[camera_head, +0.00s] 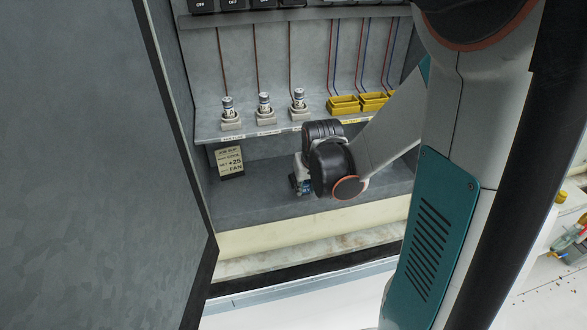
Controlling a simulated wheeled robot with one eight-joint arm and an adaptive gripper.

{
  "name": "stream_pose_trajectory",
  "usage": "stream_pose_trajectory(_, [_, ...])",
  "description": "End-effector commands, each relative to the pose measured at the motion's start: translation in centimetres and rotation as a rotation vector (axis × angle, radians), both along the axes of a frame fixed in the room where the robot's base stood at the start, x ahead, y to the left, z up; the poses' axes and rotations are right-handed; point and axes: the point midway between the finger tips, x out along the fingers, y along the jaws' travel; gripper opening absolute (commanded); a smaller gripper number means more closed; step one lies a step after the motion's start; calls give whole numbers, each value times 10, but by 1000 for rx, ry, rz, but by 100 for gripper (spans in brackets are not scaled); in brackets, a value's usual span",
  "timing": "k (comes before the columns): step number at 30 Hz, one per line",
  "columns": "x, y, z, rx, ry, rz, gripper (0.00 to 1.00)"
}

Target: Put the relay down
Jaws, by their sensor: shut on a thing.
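My gripper (297,184) is inside the open cabinet, low over the grey cabinet floor (258,199), at the end of my arm. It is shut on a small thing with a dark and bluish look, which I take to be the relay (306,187). The wrist and fingers hide most of it. I cannot tell whether it touches the floor or hangs just above it.
A shelf above carries several white-topped cylinders in sockets (264,105) and yellow holders (343,105). A job slip card (230,161) stands at the left. Switches marked OFF (231,4) line the top. The grey door (85,170) bounds the left; the floor between card and gripper is bare.

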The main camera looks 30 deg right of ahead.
Motion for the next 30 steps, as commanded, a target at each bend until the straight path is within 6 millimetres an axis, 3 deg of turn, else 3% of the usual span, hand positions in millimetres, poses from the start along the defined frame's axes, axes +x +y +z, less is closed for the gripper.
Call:
stream_pose_trajectory(3, [16,-5,-1,0,0,0,0])
stream_pose_trajectory(11, [32,-9,0,0,0,0,0])
stream_pose_trajectory(18, [70,-20,-2,0,0,0,0])
stream_pose_trajectory(21, [66,-19,-16,0,0,0,0])
stream_pose_trajectory(30, [66,-19,-16,0,0,0,0])
